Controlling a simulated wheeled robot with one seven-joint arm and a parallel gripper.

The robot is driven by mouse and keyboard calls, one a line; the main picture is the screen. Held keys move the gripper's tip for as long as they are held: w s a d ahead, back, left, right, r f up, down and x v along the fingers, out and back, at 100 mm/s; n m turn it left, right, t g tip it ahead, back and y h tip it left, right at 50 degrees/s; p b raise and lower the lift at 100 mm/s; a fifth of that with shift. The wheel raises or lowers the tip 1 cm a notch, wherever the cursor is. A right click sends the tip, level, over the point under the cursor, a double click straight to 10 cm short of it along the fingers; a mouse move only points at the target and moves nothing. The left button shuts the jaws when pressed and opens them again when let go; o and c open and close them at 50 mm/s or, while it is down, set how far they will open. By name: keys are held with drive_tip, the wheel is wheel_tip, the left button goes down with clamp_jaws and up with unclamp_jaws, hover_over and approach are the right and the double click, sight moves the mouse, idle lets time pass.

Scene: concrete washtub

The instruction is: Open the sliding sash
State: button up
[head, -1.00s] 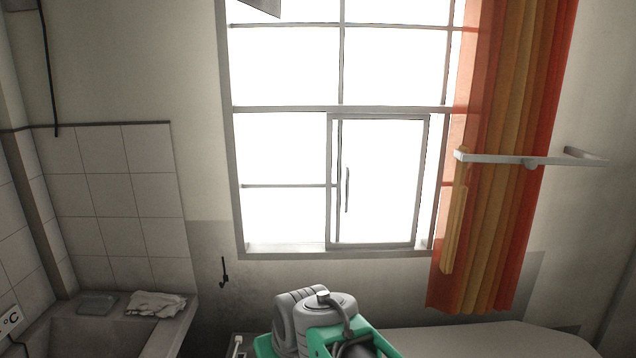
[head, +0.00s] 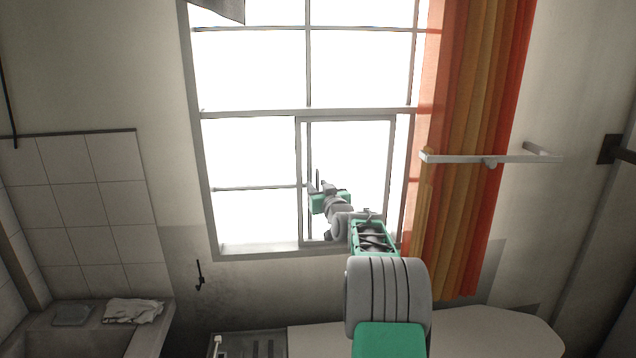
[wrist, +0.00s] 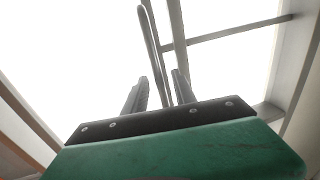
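The sliding sash (head: 362,150) is a grey-framed pane in the lower right of the bright window, and it looks shut. Its thin upright handle (head: 318,176) is near the sash's left stile. My gripper (head: 320,188) is in front of the handle's lower part, fingers pointing at the window. In the wrist view the two fingers (wrist: 160,88) stand apart, open. The long looped handle (wrist: 151,50) rises between them; I cannot tell whether either finger touches it. My arm hides the sash's lower part in the head view.
An orange curtain (head: 470,150) hangs right of the window, with a white wall rail (head: 490,158) in front. A concrete washtub (head: 150,325) with a cloth (head: 133,311) is at lower left. A pale counter (head: 480,335) runs below the window.

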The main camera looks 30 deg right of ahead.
drive_tip(key=shift+w+d, duration=0.1)
drive_tip(key=shift+w, duration=0.1)
drive_tip(key=shift+c, duration=0.5)
clamp_jaws()
idle(0.7)
